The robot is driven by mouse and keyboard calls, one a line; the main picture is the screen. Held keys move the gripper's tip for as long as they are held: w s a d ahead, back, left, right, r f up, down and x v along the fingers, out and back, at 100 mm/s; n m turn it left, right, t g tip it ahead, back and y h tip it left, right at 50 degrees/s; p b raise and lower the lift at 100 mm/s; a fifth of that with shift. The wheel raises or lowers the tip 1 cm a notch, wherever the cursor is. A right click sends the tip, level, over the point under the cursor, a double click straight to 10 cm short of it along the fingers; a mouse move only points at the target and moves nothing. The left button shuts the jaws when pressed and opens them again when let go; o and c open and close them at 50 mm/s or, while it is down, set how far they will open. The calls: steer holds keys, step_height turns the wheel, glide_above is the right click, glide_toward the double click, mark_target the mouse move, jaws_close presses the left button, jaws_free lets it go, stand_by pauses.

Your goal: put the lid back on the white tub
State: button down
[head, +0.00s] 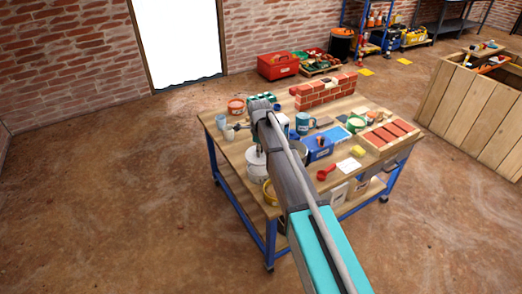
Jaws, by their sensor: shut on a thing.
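The white tub (259,171) stands near the left front part of the workbench, partly hidden by my arm. My gripper (260,148) points down over the tub and is small and partly hidden by my own arm links. It is shut on what looks like the pale, round lid (254,156), at the top of the tub. I cannot tell whether the lid touches the rim or is held just above it.
The wooden workbench (233,150) is crowded.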

steer(key=shift+f+b, duration=2.25)
steer(key=shift+f, duration=0.3)
steer(key=shift+s, duration=0.1)
steer(key=shift+f, duration=0.15)
stand_by(0.8)
steer(key=shift+c, duration=1.6)
jaws_free()
steer(key=o, duration=0.3)
